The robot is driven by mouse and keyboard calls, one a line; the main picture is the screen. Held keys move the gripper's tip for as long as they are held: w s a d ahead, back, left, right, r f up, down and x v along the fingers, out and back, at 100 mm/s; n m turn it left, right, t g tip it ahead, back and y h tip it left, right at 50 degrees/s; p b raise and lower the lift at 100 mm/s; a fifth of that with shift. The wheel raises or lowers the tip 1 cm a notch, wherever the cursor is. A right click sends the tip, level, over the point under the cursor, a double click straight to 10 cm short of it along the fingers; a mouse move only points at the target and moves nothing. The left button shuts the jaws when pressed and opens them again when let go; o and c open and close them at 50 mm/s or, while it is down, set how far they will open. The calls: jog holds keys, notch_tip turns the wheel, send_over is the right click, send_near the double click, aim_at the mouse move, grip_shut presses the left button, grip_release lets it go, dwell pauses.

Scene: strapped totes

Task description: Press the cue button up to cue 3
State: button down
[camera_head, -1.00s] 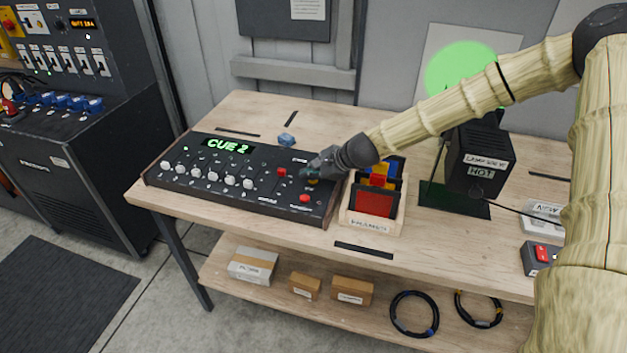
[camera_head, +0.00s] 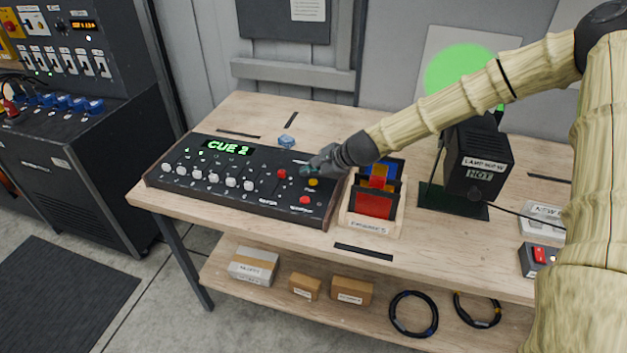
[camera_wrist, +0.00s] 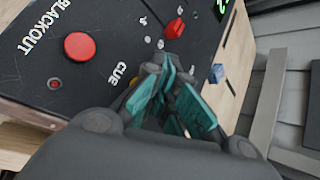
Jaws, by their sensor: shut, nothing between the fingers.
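The black control console (camera_head: 215,205) lies on the bench, and its green display (camera_head: 227,147) reads CUE 2. The yellow cue button (camera_head: 313,182) is on the console's right part, above the red blackout button (camera_head: 305,199). My gripper (camera_head: 307,169) is shut and empty, its tips just above and beside the yellow button, apart from it as far as I can tell. In the wrist view the teal fingers (camera_wrist: 168,98) hide most of the yellow button, next to the CUE label (camera_wrist: 119,73). The red blackout button (camera_wrist: 79,47) shows clearly there.
A red fader knob (camera_head: 282,173) stands left of my fingertips. A wooden box of coloured frames (camera_head: 372,226) stands right of the console. A blue lump (camera_head: 286,141) lies behind it. A black lamp (camera_head: 478,160) stands farther right.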

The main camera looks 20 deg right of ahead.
aim_at(312, 181)
jog(key=shift+r, duration=0.1)
jog(key=shift+r+p, duration=1.85)
jog(key=shift+r, duration=0.55)
dwell(0.5)
jog(key=r+n, duration=0.1)
jog(key=n, duration=0.4)
jog(key=d+r+n, duration=0.1)
jog(key=n, duration=0.5)
jog(key=w+r+n+b, duration=0.1)
jog(key=n, duration=0.4)
jog(key=shift+w+d+r+n+t+h, duration=0.1)
jog(key=shift+d+r+n+t+h, duration=0.2)
jog(key=shift+d+r+h, duration=0.1)
jog(key=shift+f, duration=0.15)
